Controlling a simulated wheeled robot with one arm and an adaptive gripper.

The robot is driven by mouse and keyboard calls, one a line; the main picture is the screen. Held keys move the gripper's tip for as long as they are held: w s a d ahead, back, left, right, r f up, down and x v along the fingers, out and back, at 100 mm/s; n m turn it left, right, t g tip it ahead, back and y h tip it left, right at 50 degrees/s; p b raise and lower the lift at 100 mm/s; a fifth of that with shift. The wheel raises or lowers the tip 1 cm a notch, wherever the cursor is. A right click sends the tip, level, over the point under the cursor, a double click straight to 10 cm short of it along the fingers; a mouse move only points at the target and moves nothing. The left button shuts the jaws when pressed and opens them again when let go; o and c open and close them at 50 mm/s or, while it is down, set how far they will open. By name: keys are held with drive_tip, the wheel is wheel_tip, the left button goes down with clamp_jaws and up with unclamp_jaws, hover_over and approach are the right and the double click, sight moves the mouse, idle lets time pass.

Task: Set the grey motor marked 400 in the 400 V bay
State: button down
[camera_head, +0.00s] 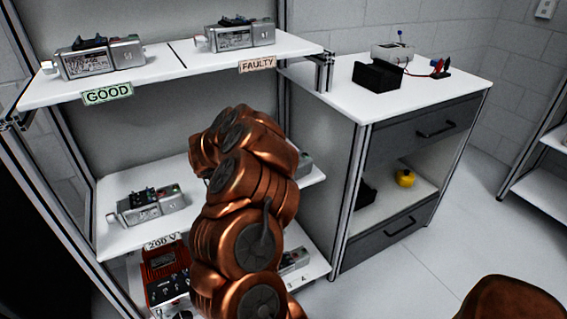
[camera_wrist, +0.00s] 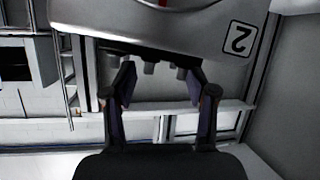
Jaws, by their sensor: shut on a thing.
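In the wrist view my gripper (camera_wrist: 158,82) has its two fingers around the dark connectors under a large grey motor body (camera_wrist: 170,32). The motor's side label looks like a turned "2"; a 400 mark does not show. In the head view my copper arm hides the gripper. A grey piece (camera_head: 305,163) shows just right of the arm at the middle shelf; I cannot tell whether it is the held motor. The middle shelf (camera_head: 115,238) has a "200 V" label (camera_head: 162,242) at its left, with a grey motor (camera_head: 150,204) above it. No 400 V label shows.
The upper shelf (camera_head: 170,72) holds one grey motor (camera_head: 98,58) above "GOOD" and another (camera_head: 240,36) above "FAULTY". Below are a red unit (camera_head: 166,282) and a partly hidden grey unit (camera_head: 293,261). A cabinet (camera_head: 440,92) stands right, with open floor beside it.

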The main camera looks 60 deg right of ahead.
drive_tip(key=shift+w+d+f, duration=0.5)
drive_tip(key=shift+w+f, duration=0.25)
drive_tip(key=shift+w, duration=0.85)
drive_tip(key=shift+w+d+f, duration=0.5)
drive_tip(key=shift+w+f, duration=0.3)
drive_tip(key=shift+w, duration=0.85)
drive_tip(key=shift+w+d+f, duration=0.5)
drive_tip(key=shift+w+f, duration=0.25)
drive_tip(key=shift+w, duration=0.85)
drive_tip(key=c, duration=1.9)
unclamp_jaws()
drive_tip(key=o, duration=1.9)
drive_tip(key=v, duration=1.2)
drive_tip(key=shift+s, duration=0.1)
